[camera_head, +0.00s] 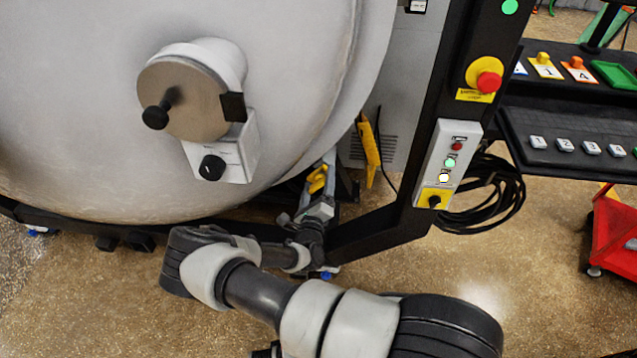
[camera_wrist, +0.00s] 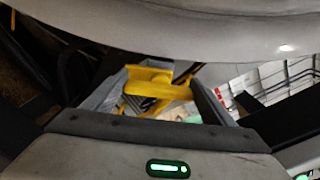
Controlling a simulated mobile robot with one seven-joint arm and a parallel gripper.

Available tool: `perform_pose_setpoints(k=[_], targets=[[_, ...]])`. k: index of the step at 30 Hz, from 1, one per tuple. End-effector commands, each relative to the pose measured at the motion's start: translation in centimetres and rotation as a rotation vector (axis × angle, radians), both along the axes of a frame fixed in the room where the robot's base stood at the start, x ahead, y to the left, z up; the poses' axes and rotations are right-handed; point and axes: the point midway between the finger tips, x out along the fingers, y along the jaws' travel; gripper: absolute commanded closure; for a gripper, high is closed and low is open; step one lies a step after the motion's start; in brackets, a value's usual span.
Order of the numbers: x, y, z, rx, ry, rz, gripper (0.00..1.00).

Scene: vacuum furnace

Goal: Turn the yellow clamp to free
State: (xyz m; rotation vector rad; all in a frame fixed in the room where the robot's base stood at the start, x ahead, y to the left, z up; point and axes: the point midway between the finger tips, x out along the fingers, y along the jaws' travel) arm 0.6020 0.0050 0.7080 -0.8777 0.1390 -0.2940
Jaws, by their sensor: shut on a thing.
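The yellow clamp (camera_head: 317,180) sits low under the right edge of the big grey furnace door. In the wrist view the yellow clamp (camera_wrist: 148,78) fills the middle, between my two grey fingers. My gripper (camera_head: 318,197) reaches up to it from below and is shut on it. It also shows in the wrist view (camera_wrist: 158,92), with one finger at each side of the yellow part. The clamp's mount and far side are hidden by the door edge and my fingers.
The round furnace door (camera_head: 80,110) hangs just above my gripper. A black post with a button box (camera_head: 446,165) stands to the right, with coiled black cables (camera_head: 497,200) beside it. A yellow object (camera_head: 369,150) is close by the clamp. A red cart (camera_head: 612,235) is far right.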

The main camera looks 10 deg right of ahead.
Motion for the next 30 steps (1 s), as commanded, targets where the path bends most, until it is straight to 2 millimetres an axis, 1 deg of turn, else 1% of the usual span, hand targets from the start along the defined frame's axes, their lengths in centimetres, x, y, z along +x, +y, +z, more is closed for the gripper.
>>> perform_pose_setpoints(k=[6, 7, 9, 10, 18, 22, 26, 30], targets=[[-0.1, 0.0, -0.1, -0.007, 0.005, 0.000, 0.44], [-0.1, 0.0, -0.1, -0.007, 0.005, 0.000, 0.18], [-0.1, 0.0, -0.1, -0.006, 0.004, 0.000, 0.07], [-0.1, 0.0, -0.1, -0.006, 0.004, 0.000, 0.03], [-0.1, 0.0, 0.0, -0.004, 0.002, 0.001, 0.03], [-0.7, 0.3, 0.0, -0.003, 0.002, 0.002, 0.03], [-2.6, 0.9, 0.1, -0.003, 0.003, 0.002, 0.03], [-5.8, 2.0, 0.1, -0.005, 0.005, 0.004, 0.03]])
